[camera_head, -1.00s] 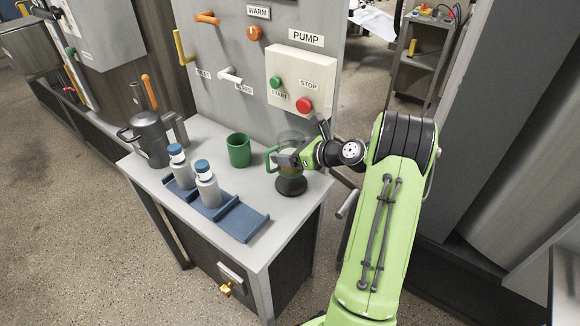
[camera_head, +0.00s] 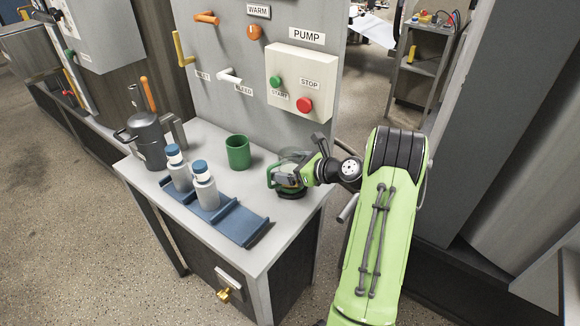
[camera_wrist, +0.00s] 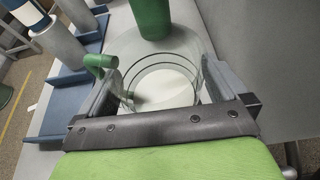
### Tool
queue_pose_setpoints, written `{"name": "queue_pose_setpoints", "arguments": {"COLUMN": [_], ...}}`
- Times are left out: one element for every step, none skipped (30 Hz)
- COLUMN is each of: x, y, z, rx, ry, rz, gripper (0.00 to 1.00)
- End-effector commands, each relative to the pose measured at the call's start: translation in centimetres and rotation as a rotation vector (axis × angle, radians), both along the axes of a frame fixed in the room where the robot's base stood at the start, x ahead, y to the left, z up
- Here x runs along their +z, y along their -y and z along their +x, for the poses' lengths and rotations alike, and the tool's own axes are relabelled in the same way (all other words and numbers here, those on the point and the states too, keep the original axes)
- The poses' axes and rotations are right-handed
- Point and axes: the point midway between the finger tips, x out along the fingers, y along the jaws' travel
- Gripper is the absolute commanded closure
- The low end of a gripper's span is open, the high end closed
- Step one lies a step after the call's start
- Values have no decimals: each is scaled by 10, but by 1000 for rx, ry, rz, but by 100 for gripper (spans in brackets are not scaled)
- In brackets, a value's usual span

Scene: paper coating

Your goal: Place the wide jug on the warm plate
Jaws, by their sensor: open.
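The wide jug is clear glass with a green handle (camera_head: 272,177). It is upright over a dark round plate (camera_head: 291,196) at the right end of the grey bench and appears to stand on it. The gripper hides most of this contact. In the wrist view the glass jug (camera_wrist: 165,75) shows between the fingers, its green handle at the left. My gripper (camera_head: 285,178) is open around the jug at low height, one finger on each side, as the wrist view (camera_wrist: 160,92) shows.
A green cup (camera_head: 238,152) stands just left of the jug. A blue rack (camera_head: 240,224) with two blue-capped bottles (camera_head: 204,184) lies along the front. A dark jug (camera_head: 150,138) stands at the left. The pump panel (camera_head: 300,82) rises behind.

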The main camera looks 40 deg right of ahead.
Motion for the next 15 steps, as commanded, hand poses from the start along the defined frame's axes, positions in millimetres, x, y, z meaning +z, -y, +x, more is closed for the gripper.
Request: {"name": "queue_pose_setpoints", "arguments": {"x": [1, 2, 4, 6, 8, 13, 16, 20, 24, 28, 31, 35, 38, 41, 43], "y": [0, 0, 1, 3, 5, 8, 10, 13, 17, 19, 22, 25, 27, 29, 31], "z": [0, 0, -2, -6, -10, -18, -25, -32, -42, -50, -57, -67, -73, -79, -86], "rx": [0, 0, -2, -4, -4, -5, -6, -8, -8, -8, -8, -8, -7, -7, -5], "ry": [0, 0, 0, -1, -1, -2, -1, -2, -1, -2, 0, 0, -1, 0, 0], "rz": [0, -1, 0, 0, 0, 2, 0, 2, 1, 2, 1, 1, 0, 0, 1], "gripper": [0, 0, 0, 0, 0, 0, 0, 0, 0, 0, 0, 0, 0, 0, 0]}}
